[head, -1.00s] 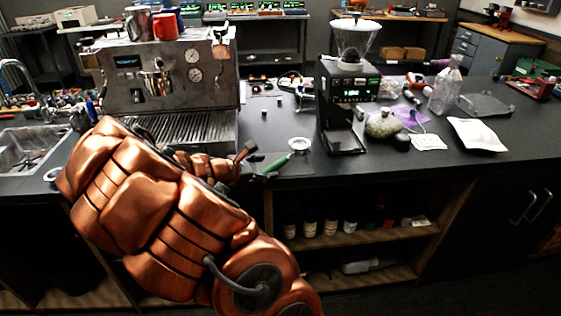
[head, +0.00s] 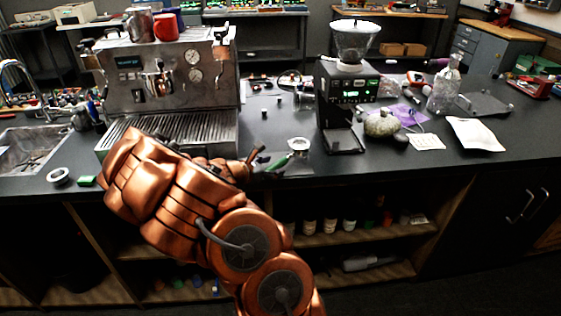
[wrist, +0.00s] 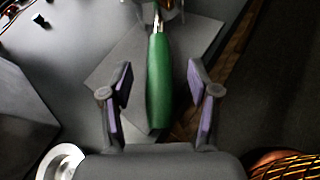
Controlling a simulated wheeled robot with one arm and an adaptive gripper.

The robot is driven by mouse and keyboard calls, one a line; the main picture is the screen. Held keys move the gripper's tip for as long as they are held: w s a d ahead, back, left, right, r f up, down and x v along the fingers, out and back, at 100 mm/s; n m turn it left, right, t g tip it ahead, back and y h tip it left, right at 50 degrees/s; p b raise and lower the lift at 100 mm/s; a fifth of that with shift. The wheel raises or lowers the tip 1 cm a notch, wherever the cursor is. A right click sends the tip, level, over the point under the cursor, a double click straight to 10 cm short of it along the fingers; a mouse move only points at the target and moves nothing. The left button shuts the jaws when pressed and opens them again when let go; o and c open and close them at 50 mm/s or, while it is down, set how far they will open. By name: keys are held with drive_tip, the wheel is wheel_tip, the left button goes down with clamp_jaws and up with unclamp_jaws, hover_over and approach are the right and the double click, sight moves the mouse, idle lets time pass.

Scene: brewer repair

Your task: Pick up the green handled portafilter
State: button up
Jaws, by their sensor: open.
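The green handled portafilter (head: 276,163) lies at the front edge of the counter, between the espresso machine and the grinder. Its round metal head (head: 298,144) points away from the edge. In the wrist view its green handle (wrist: 159,80) runs between the two fingers of my gripper (wrist: 158,95). My gripper is open, with a gap on each side of the handle and purple pads facing it. In the head view my gripper (head: 256,157) is at the handle's left end, partly hidden by my arm.
The espresso machine (head: 165,80) stands left and the grinder (head: 345,90) right. A round metal ring (head: 59,176) and a small green block (head: 87,181) lie at the front left. A paper sheet (head: 475,136) lies at the right. Shelves open below the counter edge.

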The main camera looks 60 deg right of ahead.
drive_tip(key=shift+x, duration=1.25)
clamp_jaws()
